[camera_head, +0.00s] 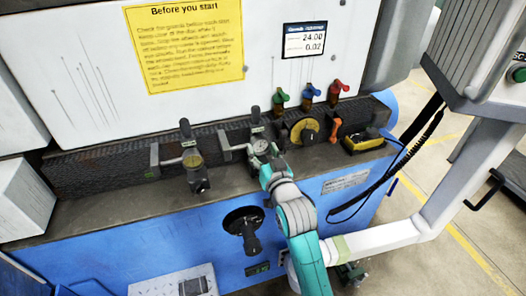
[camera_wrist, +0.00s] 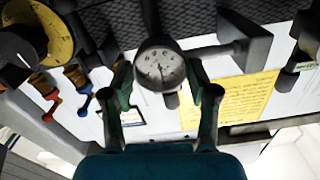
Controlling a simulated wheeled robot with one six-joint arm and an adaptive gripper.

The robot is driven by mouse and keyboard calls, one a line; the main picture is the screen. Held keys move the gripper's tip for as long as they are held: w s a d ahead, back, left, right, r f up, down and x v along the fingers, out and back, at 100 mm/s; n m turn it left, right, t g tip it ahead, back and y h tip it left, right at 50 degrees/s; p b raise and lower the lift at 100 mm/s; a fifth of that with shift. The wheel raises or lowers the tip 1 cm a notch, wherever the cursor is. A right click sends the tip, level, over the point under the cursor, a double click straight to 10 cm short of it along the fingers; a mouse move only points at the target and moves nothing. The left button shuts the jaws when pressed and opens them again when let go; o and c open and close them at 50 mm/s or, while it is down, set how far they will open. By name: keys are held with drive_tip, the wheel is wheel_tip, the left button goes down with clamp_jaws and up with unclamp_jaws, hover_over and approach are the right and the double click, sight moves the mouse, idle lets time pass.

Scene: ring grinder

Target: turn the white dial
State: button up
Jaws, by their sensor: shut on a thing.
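The white dial (camera_head: 260,147) is a round gauge on the machine's dark ledge in the head view. In the wrist view the white dial face (camera_wrist: 159,68), with fine marks and a needle, sits between my two fingers. My gripper (camera_head: 267,164) reaches it from the front, and its far side is hidden in the head view. In the wrist view my gripper (camera_wrist: 162,76) is shut on the dial's round body, one finger on each side.
A brass-coloured gauge (camera_head: 193,161) stands to the left. A yellow-rimmed knob (camera_head: 305,131) and green, blue and red levers (camera_head: 311,92) lie to the right. A yellow device (camera_head: 362,141) has a black coiled cable.

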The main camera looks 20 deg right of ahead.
drive_tip(key=m, duration=0.4)
drive_tip(key=shift+m, duration=2.1)
drive_tip(key=o, duration=1.2)
drive_tip(key=shift+c, duration=0.2)
drive_tip(key=s, duration=1.2)
